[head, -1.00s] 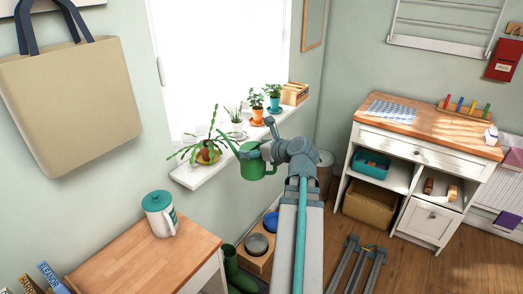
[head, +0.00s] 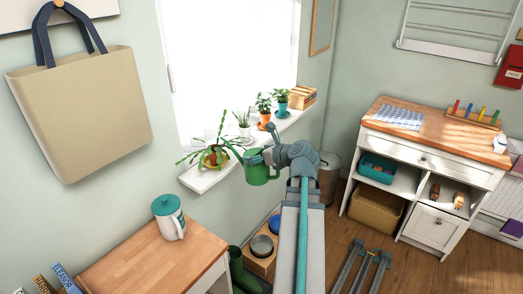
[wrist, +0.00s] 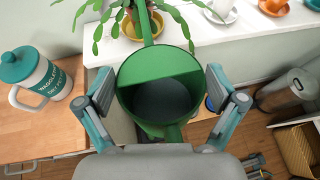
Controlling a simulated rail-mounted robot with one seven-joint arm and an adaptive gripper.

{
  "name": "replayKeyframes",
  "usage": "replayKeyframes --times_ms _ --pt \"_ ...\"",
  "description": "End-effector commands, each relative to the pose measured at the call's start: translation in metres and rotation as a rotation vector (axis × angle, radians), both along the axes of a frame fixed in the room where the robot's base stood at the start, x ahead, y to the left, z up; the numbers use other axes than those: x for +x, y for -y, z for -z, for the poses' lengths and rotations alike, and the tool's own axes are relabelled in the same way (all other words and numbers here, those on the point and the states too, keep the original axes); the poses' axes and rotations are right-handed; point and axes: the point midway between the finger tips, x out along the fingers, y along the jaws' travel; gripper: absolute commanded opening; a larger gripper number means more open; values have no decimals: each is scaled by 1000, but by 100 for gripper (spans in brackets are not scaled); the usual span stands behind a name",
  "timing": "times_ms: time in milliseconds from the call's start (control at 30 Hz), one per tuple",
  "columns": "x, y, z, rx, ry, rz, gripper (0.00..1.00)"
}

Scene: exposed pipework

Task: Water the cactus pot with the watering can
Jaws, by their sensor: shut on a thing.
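The green watering can (head: 258,172) is held in front of the window sill, its spout pointing left toward the cactus pot (head: 213,160). That pot holds a plant with long segmented green stems and stands on a yellow saucer at the sill's left end. My gripper (head: 266,156) is shut on the can. In the wrist view the can's open top (wrist: 160,95) lies between the two fingers of my gripper (wrist: 162,88). The spout runs up the picture to the plant, over the yellow saucer (wrist: 125,27). The spout tip is hidden among the stems. No water is visible.
On the sill (head: 200,182), right of the cactus, stand a spiky plant (head: 243,122), two potted plants (head: 264,108) and a wooden box (head: 302,96). A lidded canister (head: 169,217) stands on the wooden table at lower left. A bin (head: 328,178) stands right of my arm.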

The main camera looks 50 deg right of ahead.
Motion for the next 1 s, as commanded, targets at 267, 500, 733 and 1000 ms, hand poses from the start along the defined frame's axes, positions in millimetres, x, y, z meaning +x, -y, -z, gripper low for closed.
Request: replayKeyframes --times_ms 267,500,733,1000 --pt "26 -3 2 -10 -67 -2 24" --pt "29 -4 -1 -18 -115 0 24" --pt "30 -5 -4 -25 -160 -1 24" --pt "31 -4 -6 -30 -200 0 24"
